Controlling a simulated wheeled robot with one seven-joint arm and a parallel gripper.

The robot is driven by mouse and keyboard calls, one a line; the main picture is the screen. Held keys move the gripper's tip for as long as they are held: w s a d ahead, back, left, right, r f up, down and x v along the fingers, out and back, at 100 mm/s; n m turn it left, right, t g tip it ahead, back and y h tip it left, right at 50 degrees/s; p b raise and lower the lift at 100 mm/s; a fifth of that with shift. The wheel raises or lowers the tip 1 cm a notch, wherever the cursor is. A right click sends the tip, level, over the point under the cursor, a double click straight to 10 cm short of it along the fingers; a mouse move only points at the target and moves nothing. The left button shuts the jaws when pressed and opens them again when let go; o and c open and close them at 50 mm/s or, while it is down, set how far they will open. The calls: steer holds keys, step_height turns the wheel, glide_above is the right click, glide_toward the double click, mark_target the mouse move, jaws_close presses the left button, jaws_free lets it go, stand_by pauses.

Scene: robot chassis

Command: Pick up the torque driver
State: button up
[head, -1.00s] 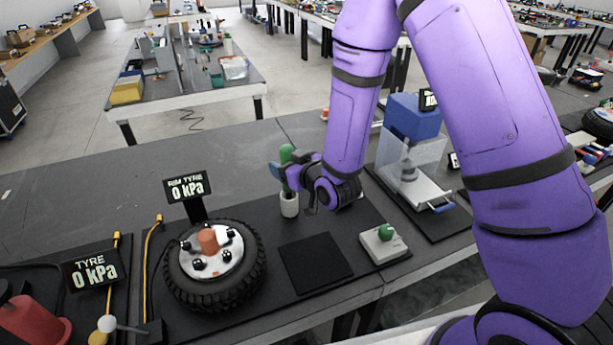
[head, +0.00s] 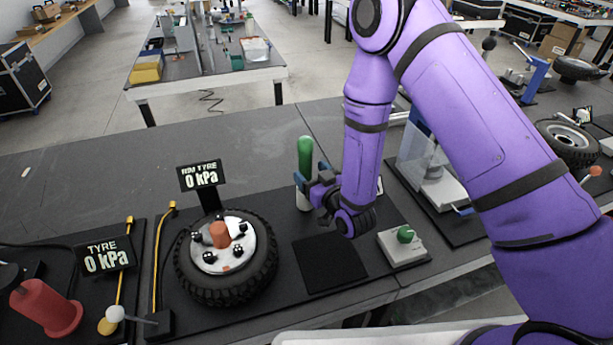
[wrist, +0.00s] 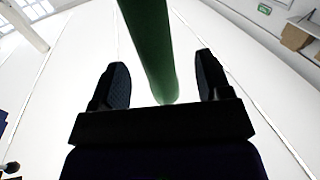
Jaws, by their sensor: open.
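The torque driver seems to be the upright tool with the green handle (head: 305,158), standing in a white holder (head: 304,201) behind the tyre, on the black mat. My gripper (head: 309,184) is at the lower part of the handle, reaching in from the right. In the wrist view, the green handle (wrist: 150,50) runs down from the top edge to between my two open fingers (wrist: 162,85). The fingers partly cover the handle's lower end in the head view.
The rim tyre (head: 228,285) stands to the left, with a "0 kPa" sign (head: 200,176) behind it. A grey box with a green knob (head: 404,235) is to the right. A dark square pad (head: 329,263) lies in front. A clear-sided blue stand (head: 418,150) is behind my arm.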

mark_target(302, 160)
steer(key=shift+d+r+x, duration=0.1)
steer(key=shift+r+x, duration=0.05)
steer(key=shift+x, duration=1.3)
steer(key=shift+d+r+x, duration=0.1)
steer(key=shift+x, duration=1.4)
steer(key=shift+w, duration=0.1)
steer(key=c, duration=1.1)
